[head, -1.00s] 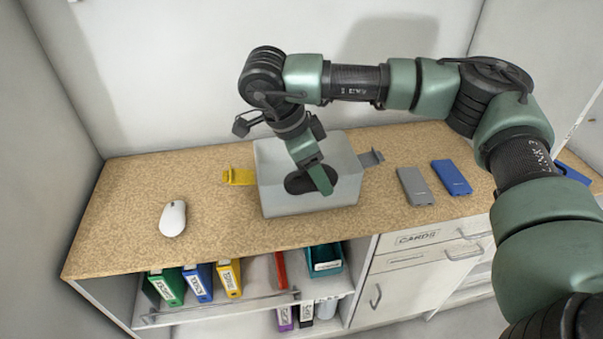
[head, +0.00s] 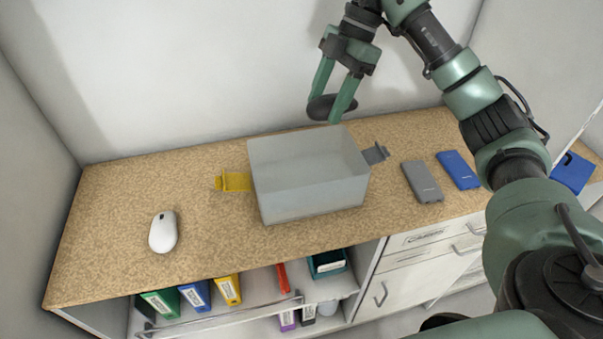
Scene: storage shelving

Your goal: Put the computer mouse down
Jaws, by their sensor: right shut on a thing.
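My right gripper (head: 331,104) is shut on a dark, oval computer mouse (head: 322,109), partly hidden by the fingers. It holds it up in front of the back wall, above and behind the grey box. A white computer mouse (head: 163,232) lies on the left part of the speckled tan counter (head: 120,215). My left gripper is not in view.
A grey slab-like device (head: 422,181) and a blue one (head: 459,170) lie right of the box. Several binders (head: 195,295) stand on the shelf below. Counter room is free around the white mouse and left of the box. Walls close the back and left.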

